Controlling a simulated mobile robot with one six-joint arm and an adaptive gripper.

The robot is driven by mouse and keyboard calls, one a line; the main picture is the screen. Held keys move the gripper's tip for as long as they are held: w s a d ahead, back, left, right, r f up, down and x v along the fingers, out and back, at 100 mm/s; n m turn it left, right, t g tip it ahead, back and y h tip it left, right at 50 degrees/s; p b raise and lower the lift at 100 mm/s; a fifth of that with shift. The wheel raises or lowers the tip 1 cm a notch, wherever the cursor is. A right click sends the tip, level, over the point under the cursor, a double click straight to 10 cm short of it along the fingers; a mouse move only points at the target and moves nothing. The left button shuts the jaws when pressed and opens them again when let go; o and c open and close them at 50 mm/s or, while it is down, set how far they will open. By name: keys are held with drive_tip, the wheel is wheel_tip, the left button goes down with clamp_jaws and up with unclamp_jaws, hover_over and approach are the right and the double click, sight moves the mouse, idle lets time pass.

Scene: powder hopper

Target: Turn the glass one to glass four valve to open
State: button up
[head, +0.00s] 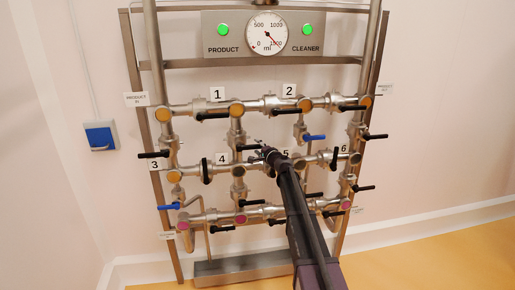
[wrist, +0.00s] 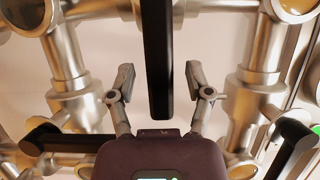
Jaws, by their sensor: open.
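A metal pipe rack carries black-handled valves around number plates 1 (head: 217,93) to 6 (head: 343,149). No label reading "glass" shows, so I cannot tell which valve is the named one. My gripper (head: 268,152) is in front of the middle pipe row, just left of plate 5 (head: 286,154). In the wrist view my gripper (wrist: 160,78) is open. A long black valve handle (wrist: 157,55) runs upright in the picture between its fingers, with gaps on both sides. My arm hides part of the valves around plate 5.
Steel pipes with joints (wrist: 70,60) flank the gripper closely on both sides. Other black handles, such as the upright one by plate 4 (head: 207,171), and blue handles (head: 314,137) stick out nearby. A gauge panel (head: 232,35) is above; a metal trough (head: 240,268) lies below.

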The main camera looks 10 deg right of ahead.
drive_tip(key=shift+w, duration=0.1)
clamp_jaws()
drive_tip(key=shift+d, duration=0.15)
